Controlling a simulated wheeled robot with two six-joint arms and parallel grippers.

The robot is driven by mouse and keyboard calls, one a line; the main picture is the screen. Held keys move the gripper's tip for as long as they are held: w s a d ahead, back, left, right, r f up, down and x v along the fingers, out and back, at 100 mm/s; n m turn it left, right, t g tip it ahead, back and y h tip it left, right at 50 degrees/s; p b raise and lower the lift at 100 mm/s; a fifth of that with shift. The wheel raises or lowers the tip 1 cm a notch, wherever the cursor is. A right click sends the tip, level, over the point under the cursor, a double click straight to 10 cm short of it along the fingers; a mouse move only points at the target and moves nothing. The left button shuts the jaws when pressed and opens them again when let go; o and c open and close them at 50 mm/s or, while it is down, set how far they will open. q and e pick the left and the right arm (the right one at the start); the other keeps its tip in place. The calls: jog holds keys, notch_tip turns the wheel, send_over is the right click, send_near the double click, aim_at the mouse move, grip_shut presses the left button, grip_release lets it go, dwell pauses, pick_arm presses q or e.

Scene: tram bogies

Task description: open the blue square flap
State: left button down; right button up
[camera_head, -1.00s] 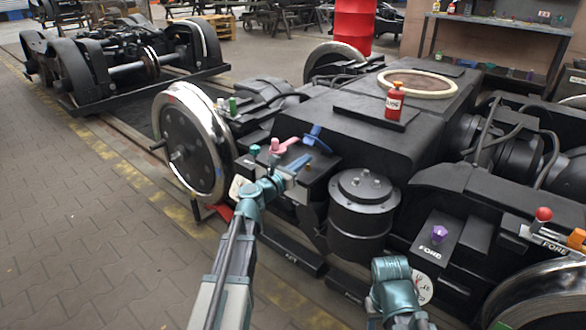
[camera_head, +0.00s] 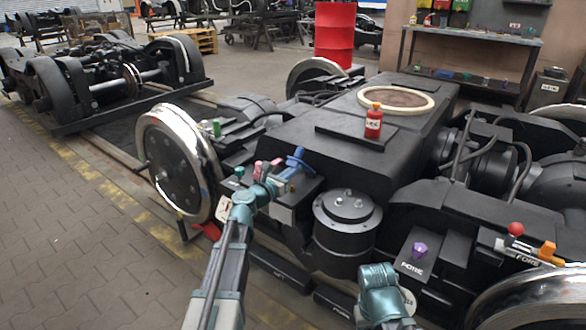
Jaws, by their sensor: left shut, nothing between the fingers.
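My left gripper (camera_head: 280,185) reaches in from the bottom and is shut at the small black control box on the near corner of the bogie. A small blue piece (camera_head: 283,188) shows at its fingertips; it looks like the blue flap, but it is partly hidden and I cannot tell whether the fingers touch it or how far it is open. Just behind it stands a blue lever-like part (camera_head: 297,159). Pink parts (camera_head: 276,163) sit to its left, partly behind my gripper. Part of my right arm shows at the bottom; its fingers are not visible.
A red bottle (camera_head: 373,122) stands on the bogie top. A black cylinder (camera_head: 347,215) lies right of my left gripper, a shiny wheel (camera_head: 178,165) to its left. A purple knob (camera_head: 419,249) is at right. Paved floor (camera_head: 80,230) at left is clear.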

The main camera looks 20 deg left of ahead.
aim_at(299, 154)
pick_arm(q)
jog(key=w+r+p, duration=0.1)
jog(key=p, duration=0.1)
jog(key=r+g+p, duration=0.1)
jog(key=p, duration=0.1)
jog(key=w+d+r+g+p, duration=0.1)
jog(key=r+p, duration=0.1)
jog(key=shift+w+y+p, duration=0.35)
jog(key=shift+y+p, duration=0.05)
jog(key=shift+w+d+r, duration=0.1)
jog(key=shift+w+r, duration=0.05)
jog(key=shift+w, duration=0.2)
jog(key=s, duration=0.1)
jog(key=s+f+b, duration=0.1)
jog(key=s+a+f, duration=0.1)
jog(key=s, duration=0.1)
jog(key=shift+b, duration=0.3)
jog(key=s+a+r+p, duration=0.3)
jog(key=s+r+p, duration=0.1)
jog(key=s, duration=0.4)
jog(key=shift+a+r+p, duration=0.2)
jog(key=shift+r+p, duration=0.2)
jog(key=shift+r, duration=0.05)
